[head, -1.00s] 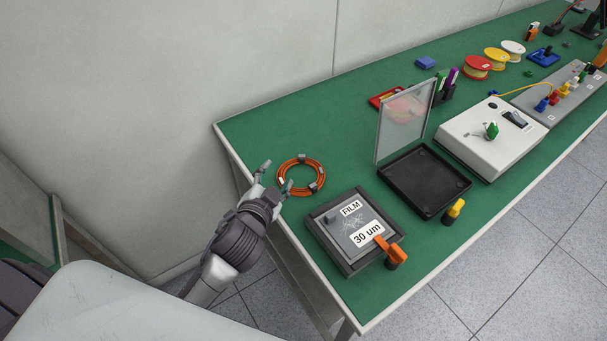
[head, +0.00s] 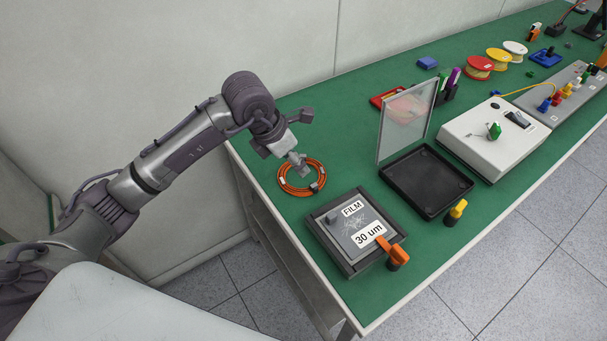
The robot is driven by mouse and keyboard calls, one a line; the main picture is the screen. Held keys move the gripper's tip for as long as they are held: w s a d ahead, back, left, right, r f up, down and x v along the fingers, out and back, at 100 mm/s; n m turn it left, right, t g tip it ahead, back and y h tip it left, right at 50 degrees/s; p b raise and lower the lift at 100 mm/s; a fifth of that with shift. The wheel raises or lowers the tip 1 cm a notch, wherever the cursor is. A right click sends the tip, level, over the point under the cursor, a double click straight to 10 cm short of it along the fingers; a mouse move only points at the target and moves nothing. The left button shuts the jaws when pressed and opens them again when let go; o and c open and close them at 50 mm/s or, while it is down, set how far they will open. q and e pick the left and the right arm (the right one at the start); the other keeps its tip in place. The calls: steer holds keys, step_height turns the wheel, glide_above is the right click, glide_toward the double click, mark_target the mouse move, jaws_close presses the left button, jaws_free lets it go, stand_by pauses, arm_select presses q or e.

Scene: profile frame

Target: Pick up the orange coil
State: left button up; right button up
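The orange coil (head: 301,178) is a ring of orange cable with small pale and dark ties. It lies flat at the near left end of the green table. My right gripper is not in view.
The FILM box (head: 332,241) with an orange clamp (head: 393,254) lies right of the coil. Beyond stand a black tray (head: 396,183) with a raised clear lid (head: 407,121) and a white device (head: 478,147). A wall (head: 285,50) runs behind the green table (head: 340,130).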

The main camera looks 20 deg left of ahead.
arm_select(q)
steer(key=p, duration=0.1)
glide_above(315, 185)
steer(key=s+a, duration=0.2)
step_height(315, 185, down, 8)
steer(key=shift+r, duration=0.25)
steer(key=shift+w+d+f+p, duration=0.15)
steer(key=shift+d+f+p, duration=0.15)
steer(key=shift+f, duration=0.15)
steer(key=p+x, duration=0.1)
steer(key=x, duration=0.3)
steer(key=shift+w+d+f, duration=0.1)
steer(key=shift+f, duration=0.05)
steer(key=shift+c, duration=0.3)
jaws_close()
